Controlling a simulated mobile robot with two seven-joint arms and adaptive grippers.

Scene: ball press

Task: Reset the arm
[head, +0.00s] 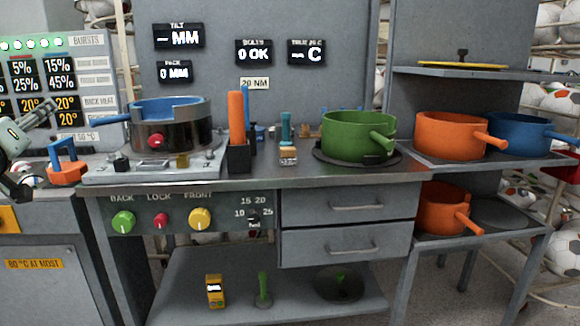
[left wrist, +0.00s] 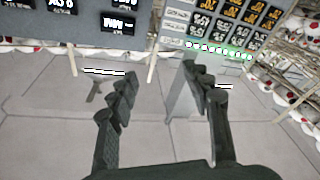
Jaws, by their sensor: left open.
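My left arm comes in at the left edge of the head view. Its gripper (head: 17,187) is partly cut off there, left of the orange and blue handled tool (head: 67,165). In the left wrist view the left gripper (left wrist: 163,85) is open, with two dark fingers spread apart. Nothing is between the fingers but the grey background and floor. My right gripper is in neither view.
The bench holds a press with a blue-lined pot (head: 168,125), an orange-handled tool in a black holder (head: 237,130) and a green pot (head: 357,135). Orange pots (head: 450,135) and a blue pot (head: 520,133) stand on right shelves. A button panel (head: 50,85) is at left.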

